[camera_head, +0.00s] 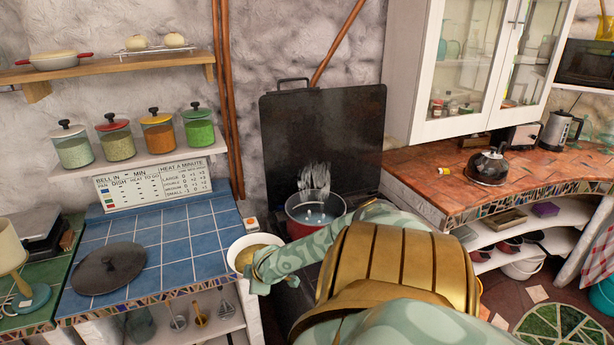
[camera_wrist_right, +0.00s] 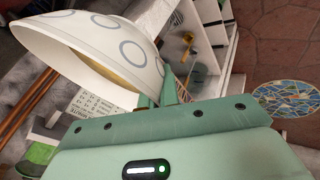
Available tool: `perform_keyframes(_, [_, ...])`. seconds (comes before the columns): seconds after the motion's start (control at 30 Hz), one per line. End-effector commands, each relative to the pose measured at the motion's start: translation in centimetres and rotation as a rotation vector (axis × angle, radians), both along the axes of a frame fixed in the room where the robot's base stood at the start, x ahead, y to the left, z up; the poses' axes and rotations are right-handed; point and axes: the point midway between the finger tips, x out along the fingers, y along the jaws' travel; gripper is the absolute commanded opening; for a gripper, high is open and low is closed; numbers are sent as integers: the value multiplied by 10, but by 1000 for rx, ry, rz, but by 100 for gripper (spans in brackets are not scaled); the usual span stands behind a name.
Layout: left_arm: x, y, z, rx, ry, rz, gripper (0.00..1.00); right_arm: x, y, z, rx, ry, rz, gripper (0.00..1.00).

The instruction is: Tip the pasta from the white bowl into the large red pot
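The white bowl (camera_head: 236,246) is beside the right edge of the blue-tiled counter, to the left of and nearer than the pot. Yellow-brown contents, apparently pasta, show inside it. In the right wrist view the bowl (camera_wrist_right: 88,42) shows grey rings on its outside and a yellowish inside. My right gripper (camera_wrist_right: 168,92) is shut on the bowl's rim. My left gripper is not in view.
A dark round lid (camera_head: 108,268) lies on the blue-tiled counter (camera_head: 180,245). A dark raised stove cover (camera_head: 325,130) stands behind the pot. A kettle (camera_head: 488,167) stands on the right counter. Spice jars (camera_head: 158,132) line the shelf at left.

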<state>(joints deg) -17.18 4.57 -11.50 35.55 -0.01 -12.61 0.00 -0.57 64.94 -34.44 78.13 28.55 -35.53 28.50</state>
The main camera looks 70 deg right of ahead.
Motion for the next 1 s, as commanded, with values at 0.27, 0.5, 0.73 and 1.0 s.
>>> perform_keyframes(0.27, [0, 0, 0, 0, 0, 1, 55, -99, -102, 39, -9, 13, 262, 0])
perform_keyframes(0.5, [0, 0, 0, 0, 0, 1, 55, -142, -140, 73, -4, 8, 427, 0])
perform_keyframes(0.73, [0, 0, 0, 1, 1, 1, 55, -171, -164, 103, -4, 4, 560, 0])
perform_keyframes(1.0, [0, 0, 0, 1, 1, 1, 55, -198, -185, 144, -4, -8, 724, 0])
